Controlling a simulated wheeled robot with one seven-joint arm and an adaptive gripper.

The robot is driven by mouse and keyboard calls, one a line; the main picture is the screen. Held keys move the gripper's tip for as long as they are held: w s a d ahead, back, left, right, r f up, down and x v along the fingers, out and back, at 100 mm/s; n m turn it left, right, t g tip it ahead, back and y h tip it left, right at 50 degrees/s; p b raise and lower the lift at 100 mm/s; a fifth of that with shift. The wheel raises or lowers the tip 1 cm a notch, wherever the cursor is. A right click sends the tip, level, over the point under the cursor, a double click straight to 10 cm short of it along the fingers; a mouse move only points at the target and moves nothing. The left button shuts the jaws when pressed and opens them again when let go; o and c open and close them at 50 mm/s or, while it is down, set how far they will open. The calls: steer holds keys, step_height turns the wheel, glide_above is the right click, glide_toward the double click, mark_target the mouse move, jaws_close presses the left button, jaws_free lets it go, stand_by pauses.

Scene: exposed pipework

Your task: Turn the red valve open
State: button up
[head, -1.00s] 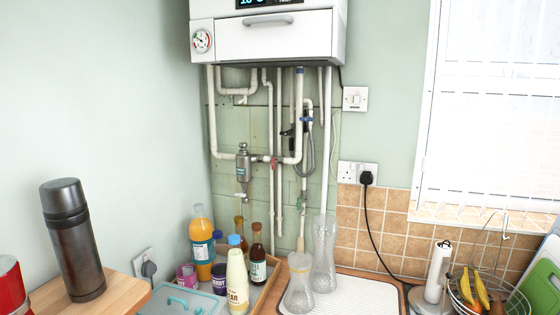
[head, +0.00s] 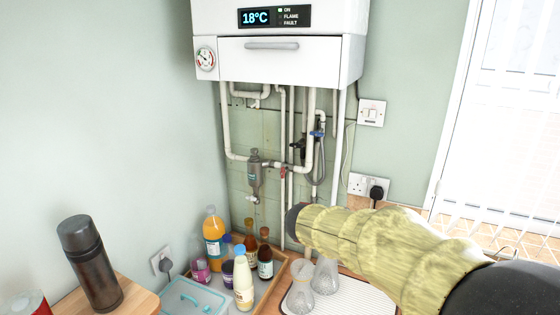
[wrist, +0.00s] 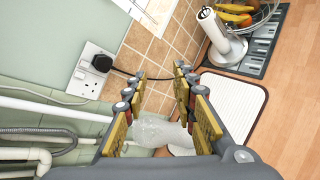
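The red valve (head: 283,170) is a small red handle on the white pipework under the boiler, just right of a grey filter canister (head: 255,172). Its exact handle angle is too small to tell. It cannot be made out in the wrist view. My gripper (wrist: 157,82) is open and empty in the wrist view, its two yellow-padded fingers spread apart. It points down past the wall corner toward the counter, with pipes to its left. In the head view my arm reaches in from the right below the valve; the gripper fingers are not visible there.
A boiler (head: 280,50) hangs above the pipes. A blue-handled valve (head: 318,133) sits to the right. Bottles (head: 243,280) stand in a tray below. Glass vases (head: 326,276) stand near my arm; one shows beyond my fingers. A plugged socket (head: 370,187) is on the wall.

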steer(key=w+a+r+n+t+p, duration=0.2)
steer(key=w+a+r+n+p, duration=0.15)
steer(key=w+a, duration=0.3)
steer(key=n+t+y+p, duration=0.3)
steer(key=n+t+p, duration=0.45)
steer(key=n, duration=0.35)
glide_toward(282, 173)
steer(key=shift+p+x, duration=1.25)
steer(key=shift+x, duration=3)
steer(key=shift+a+r, duration=0.1)
steer(key=shift+c, duration=1)
jaws_close()
